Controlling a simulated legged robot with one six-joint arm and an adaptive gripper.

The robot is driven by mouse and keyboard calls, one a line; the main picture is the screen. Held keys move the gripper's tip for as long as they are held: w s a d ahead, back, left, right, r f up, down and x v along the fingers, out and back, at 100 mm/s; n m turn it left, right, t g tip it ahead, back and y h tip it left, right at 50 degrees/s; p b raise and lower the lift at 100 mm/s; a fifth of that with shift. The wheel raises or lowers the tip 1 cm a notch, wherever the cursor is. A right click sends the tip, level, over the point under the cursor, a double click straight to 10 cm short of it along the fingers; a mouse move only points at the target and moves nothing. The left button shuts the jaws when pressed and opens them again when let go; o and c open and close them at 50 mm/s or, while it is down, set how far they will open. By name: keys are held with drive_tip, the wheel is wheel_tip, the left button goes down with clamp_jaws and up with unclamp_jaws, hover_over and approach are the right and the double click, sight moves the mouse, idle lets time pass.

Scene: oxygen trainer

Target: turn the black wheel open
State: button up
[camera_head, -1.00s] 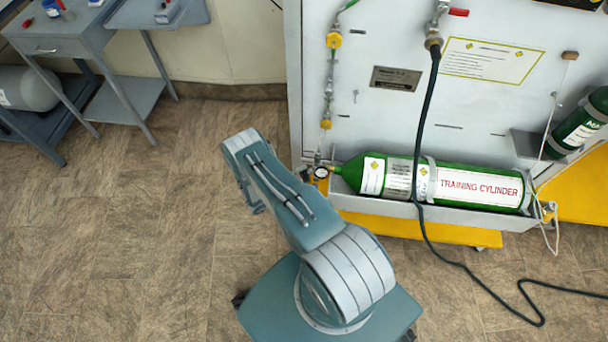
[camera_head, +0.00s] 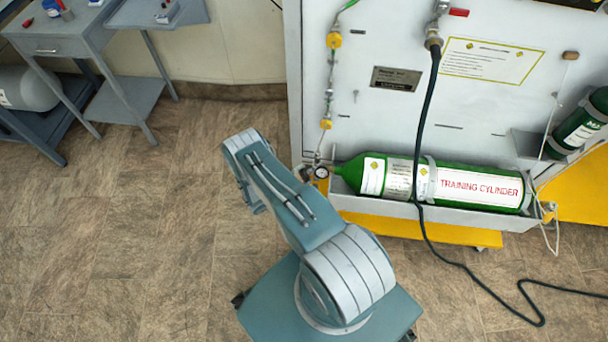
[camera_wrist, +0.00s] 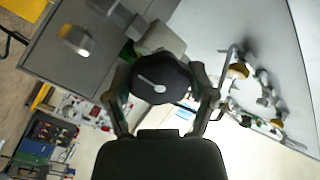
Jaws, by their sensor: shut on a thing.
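The black wheel (camera_wrist: 158,82) is a round dark knob with a pale mark across its face, in the middle of the wrist view. My gripper (camera_wrist: 161,88) has one finger on each side of it and is shut on its rim. A pale block-like fitting (camera_wrist: 160,38) sits just behind the wheel. In the head view my arm hides the gripper and the wheel. The green training cylinder (camera_head: 455,186) lies in its tray at the foot of the white panel, with a round gauge (camera_head: 321,172) at its left end.
The white panel (camera_head: 490,110) rises behind the cylinder and carries a thin line with yellow fittings (camera_head: 334,40). A black hose (camera_head: 424,120) hangs across the cylinder to the floor. A grey-blue workbench (camera_head: 60,45) stands at the upper left. The floor at left is clear.

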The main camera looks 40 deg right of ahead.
drive_tip(key=shift+f, duration=0.1)
drive_tip(key=o, duration=1.1)
drive_tip(key=shift+c, duration=0.2)
drive_tip(key=shift+a, duration=0.1)
drive_tip(key=w+a, duration=0.1)
drive_tip(key=a, duration=1.1)
drive_tip(key=shift+w, duration=0.3)
